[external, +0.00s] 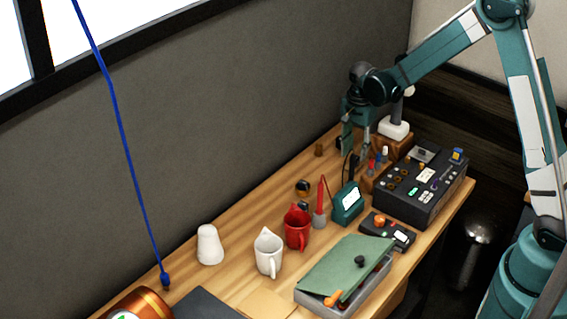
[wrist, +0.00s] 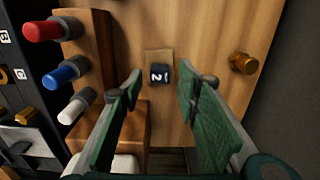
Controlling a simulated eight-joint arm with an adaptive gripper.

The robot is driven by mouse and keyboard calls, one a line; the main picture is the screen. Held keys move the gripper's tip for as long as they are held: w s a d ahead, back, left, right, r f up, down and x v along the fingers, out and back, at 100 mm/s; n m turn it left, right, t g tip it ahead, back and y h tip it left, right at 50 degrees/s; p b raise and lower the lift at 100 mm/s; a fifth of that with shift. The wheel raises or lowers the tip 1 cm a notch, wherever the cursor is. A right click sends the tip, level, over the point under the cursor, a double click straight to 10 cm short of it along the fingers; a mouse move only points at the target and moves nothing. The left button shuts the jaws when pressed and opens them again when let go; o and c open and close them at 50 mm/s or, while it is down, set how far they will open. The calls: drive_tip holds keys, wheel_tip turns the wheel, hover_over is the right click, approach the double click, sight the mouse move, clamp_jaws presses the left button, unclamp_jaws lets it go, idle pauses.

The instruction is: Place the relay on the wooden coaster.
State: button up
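A small dark block with a white "2" (wrist: 159,77), which looks like the relay, shows between my fingers in the wrist view. A thin tan wooden square (wrist: 159,55), which looks like the coaster, shows directly behind or under it; I cannot tell whether they touch. My gripper (wrist: 165,88) is open, with one green-padded finger on each side of the block and a gap on both sides. In the external view my gripper (external: 352,138) points down at the back of the table, and the block and the square are hidden there.
A wooden rack (wrist: 92,50) with red, blue and white handles stands left of my fingers. A brass knob (wrist: 243,63) stands to the right.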

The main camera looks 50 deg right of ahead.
wheel_tip(320, 180, up, 9)
idle(0.5)
idle(0.4)
drive_tip(key=s+a+r+n+t, duration=0.3)
drive_tip(key=s+a+r+n, duration=0.6)
drive_tip(key=s+r, duration=0.65)
drive_tip(key=s+a+r+n+t, duration=0.1)
drive_tip(key=s+a+n, duration=0.3)
drive_tip(key=s, duration=0.5)
drive_tip(key=s+a+n+t, duration=0.3)
drive_tip(key=s+a+n, duration=0.2)
drive_tip(key=s, duration=0.4)
drive_tip(key=shift+s+r, duration=0.35)
